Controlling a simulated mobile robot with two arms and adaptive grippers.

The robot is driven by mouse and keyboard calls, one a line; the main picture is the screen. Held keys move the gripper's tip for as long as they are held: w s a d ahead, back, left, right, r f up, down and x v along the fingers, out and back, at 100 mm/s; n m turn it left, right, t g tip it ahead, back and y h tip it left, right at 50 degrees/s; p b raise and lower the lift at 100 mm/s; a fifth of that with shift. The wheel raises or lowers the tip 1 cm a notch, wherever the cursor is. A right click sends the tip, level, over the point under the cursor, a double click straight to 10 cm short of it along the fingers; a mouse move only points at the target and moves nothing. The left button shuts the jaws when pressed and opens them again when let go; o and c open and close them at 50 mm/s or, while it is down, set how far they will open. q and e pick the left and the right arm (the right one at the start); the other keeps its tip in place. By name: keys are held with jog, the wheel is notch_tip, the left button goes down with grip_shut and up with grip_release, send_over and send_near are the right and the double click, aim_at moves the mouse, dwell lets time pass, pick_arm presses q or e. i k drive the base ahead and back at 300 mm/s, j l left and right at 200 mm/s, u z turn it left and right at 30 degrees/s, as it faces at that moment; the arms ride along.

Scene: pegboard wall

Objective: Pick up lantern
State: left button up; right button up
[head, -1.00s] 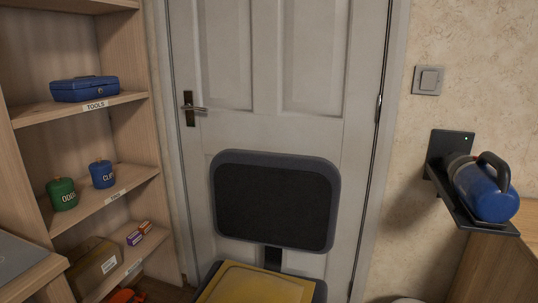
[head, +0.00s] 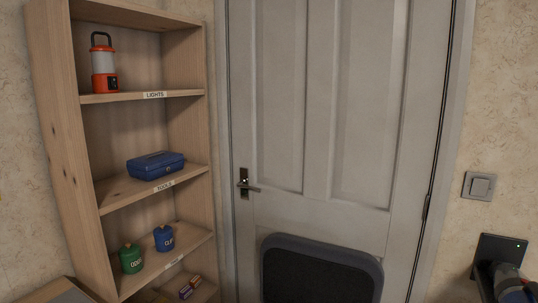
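An orange and grey lantern (head: 103,64) with a dark top handle stands upright on the top visible shelf, near its left end. The shelf edge below it has a label reading LIGHTS (head: 154,95). Neither of my grippers shows in the head view.
The wooden shelf unit (head: 60,130) also holds a blue toolbox (head: 155,166), a green canister (head: 131,259) and a blue canister (head: 164,239). A chair back (head: 320,275) stands before the closed door (head: 330,120). A wall bracket (head: 497,252) holds a partly cut-off blue object at right.

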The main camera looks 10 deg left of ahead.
aim_at(103, 63)
jog(key=u, duration=1.25)
